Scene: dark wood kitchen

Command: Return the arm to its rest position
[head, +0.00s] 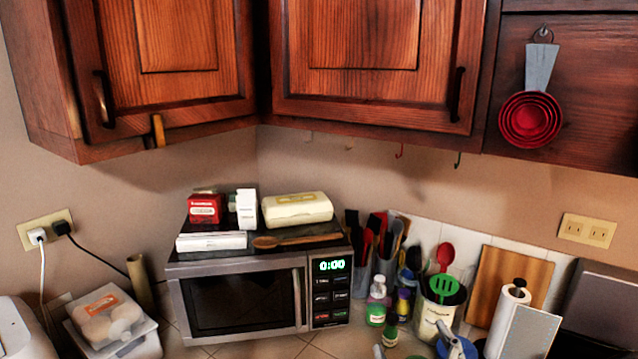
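Neither of my grippers shows in the head view, and I see no part of my arms that I can be sure of. The view faces a kitchen corner with a silver microwave (245,303) on the counter, its door shut and its green display reading 0:00. Whether my grippers are open or shut, and where they are, is out of sight.
Wooden upper cabinets (365,60) hang over the counter, doors shut. Boxes and a wooden spoon (297,240) lie on the microwave. Utensil holders, bottles, a cutting board (508,290) and a paper roll (508,312) crowd the right. A food container (105,312) stands left.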

